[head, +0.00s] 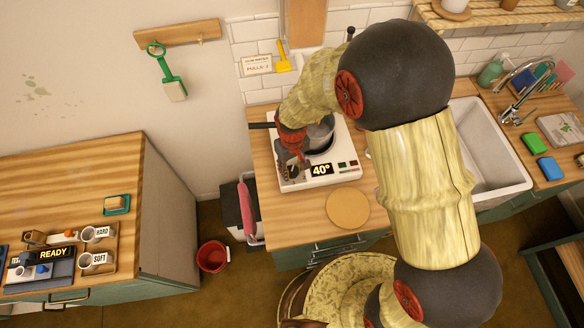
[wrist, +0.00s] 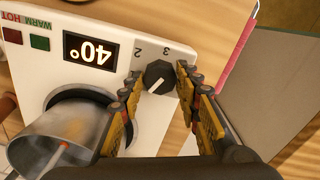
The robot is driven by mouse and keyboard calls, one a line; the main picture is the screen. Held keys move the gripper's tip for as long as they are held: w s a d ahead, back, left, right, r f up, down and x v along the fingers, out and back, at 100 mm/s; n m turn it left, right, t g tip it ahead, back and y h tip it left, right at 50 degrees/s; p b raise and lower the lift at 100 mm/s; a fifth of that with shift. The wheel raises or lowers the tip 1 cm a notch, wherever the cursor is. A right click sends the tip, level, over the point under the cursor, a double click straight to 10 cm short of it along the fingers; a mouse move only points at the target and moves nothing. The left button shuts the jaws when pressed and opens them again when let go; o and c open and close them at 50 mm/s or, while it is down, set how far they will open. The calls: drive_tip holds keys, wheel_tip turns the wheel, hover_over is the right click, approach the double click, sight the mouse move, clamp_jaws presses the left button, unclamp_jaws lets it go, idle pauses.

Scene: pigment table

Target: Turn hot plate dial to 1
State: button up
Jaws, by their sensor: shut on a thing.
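The white hot plate (head: 345,150) stands on the wooden counter, with a display (head: 321,169) reading 40°. In the wrist view its panel (wrist: 65,12) appears upside down. The black dial (wrist: 159,76) has a white pointer line slanting down-left in that view. The marks 2 and 3 show beside the dial; I cannot see a 1. My gripper (wrist: 160,76) has one finger on each side of the dial and is shut on it. In the head view my gripper (head: 291,160) is over the panel's left end and partly covers the dial.
A metal pot (wrist: 62,135) sits on the plate close to my fingers. A round wooden board (head: 347,208) lies in front of the hot plate. The sink (head: 490,150) is to the right. A red bucket (head: 212,256) stands on the floor.

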sight(292, 170)
drive_tip(key=m, duration=0.6)
drive_tip(key=shift+m, duration=0.3)
idle(0.4)
drive_tip(key=o, duration=1)
drive_tip(key=shift+o, duration=0.8)
wheel_tip(292, 170, up, 12)
